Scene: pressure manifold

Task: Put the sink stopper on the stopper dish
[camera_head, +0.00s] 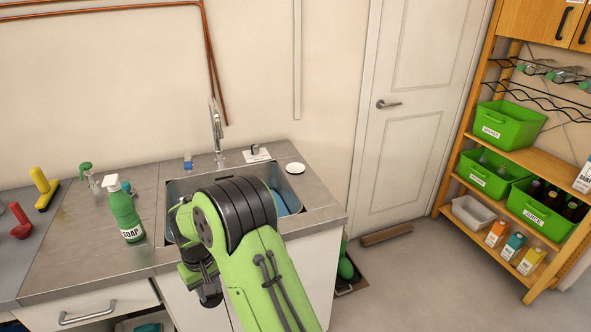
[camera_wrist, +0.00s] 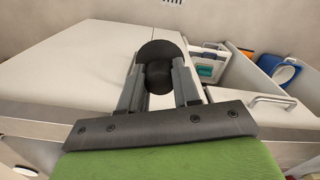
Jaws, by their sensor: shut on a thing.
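My gripper (camera_wrist: 160,82) is shut on the sink stopper (camera_wrist: 160,50), a black round disc with a dark knob between the two fingers. In the head view my green arm hangs in front of the sink cabinet, and the fingers and stopper cannot be made out there. The stopper dish (camera_head: 295,168) looks like a small white round plate on the counter, right of the sink's back corner. It appears empty. The gripper is well apart from it, nearer the cabinet front.
The sink (camera_head: 284,197) is partly hidden by my arm, with a tap (camera_head: 217,135) behind it. A white card (camera_head: 256,154) with a small dark item lies left of the dish. A soap bottle (camera_head: 124,212) stands left. An open drawer (camera_wrist: 255,85) shows in the wrist view.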

